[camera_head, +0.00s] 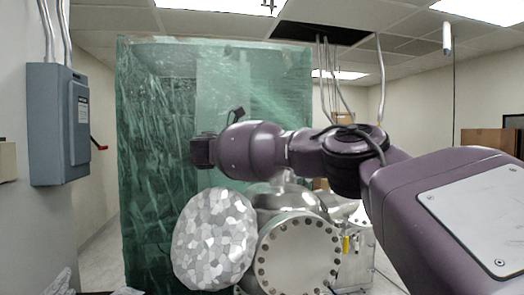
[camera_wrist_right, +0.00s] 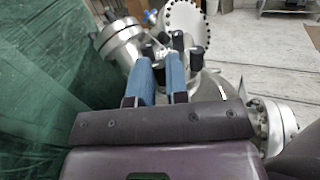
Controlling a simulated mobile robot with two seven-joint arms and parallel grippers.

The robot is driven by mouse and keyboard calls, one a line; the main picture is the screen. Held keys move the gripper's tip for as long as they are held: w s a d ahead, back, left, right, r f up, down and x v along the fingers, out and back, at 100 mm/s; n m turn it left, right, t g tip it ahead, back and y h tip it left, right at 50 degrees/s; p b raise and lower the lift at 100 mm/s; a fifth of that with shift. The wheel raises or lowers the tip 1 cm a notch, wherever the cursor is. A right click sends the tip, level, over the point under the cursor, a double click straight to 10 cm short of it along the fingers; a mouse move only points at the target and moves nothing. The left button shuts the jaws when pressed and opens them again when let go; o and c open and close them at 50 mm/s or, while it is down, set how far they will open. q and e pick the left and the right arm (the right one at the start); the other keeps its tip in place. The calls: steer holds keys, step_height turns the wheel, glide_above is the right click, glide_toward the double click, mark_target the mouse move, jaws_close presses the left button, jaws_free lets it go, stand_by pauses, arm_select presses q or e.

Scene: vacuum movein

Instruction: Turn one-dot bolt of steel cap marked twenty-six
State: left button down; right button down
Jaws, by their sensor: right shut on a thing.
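My right gripper (camera_wrist_right: 160,68) has two blue fingers and points away from the wrist camera, at a cluster of dark-topped posts (camera_wrist_right: 196,60) on steel equipment. It is shut on one small dark-topped post (camera_wrist_right: 159,73), mostly hidden between the fingers. In the head view my right arm comes in from the right and crosses above the steel vessel; its fingers cannot be made out there. A round steel cap (camera_head: 298,256) with a ring of dark bolt holes faces the head camera. No number twenty-six or dot marks are readable. My left gripper is out of view.
A disc with a patchwork facet surface (camera_head: 214,240) stands left of the steel cap. A green translucent curtain (camera_head: 155,150) hangs behind. Steel flanges (camera_wrist_right: 118,42) and (camera_wrist_right: 272,122) flank my right gripper. A grey electrical box (camera_head: 58,125) is on the left wall.

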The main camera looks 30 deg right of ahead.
steer(key=shift+s+d+f+n+t+b, duration=0.1)
steer(key=shift+n+t+b, duration=0.3)
steer(key=shift+t+b, duration=0.15)
steer(key=shift+s+f+n+t+b, duration=0.1)
steer(key=shift+n+t+b, duration=0.3)
steer(key=shift+t, duration=0.25)
steer(key=shift+n+t+y, duration=0.6)
steer(key=shift+n+t, duration=0.1)
steer(key=shift+t, duration=0.4)
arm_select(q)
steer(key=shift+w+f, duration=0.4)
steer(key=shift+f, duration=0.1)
arm_select(e)
steer(key=shift+s+r+n+t+y, duration=0.15)
steer(key=shift+n+t+y, duration=0.45)
steer(key=shift+n+t, duration=0.45)
steer(key=c, duration=1.1)
jaws_free()
steer(key=shift+t, duration=0.25)
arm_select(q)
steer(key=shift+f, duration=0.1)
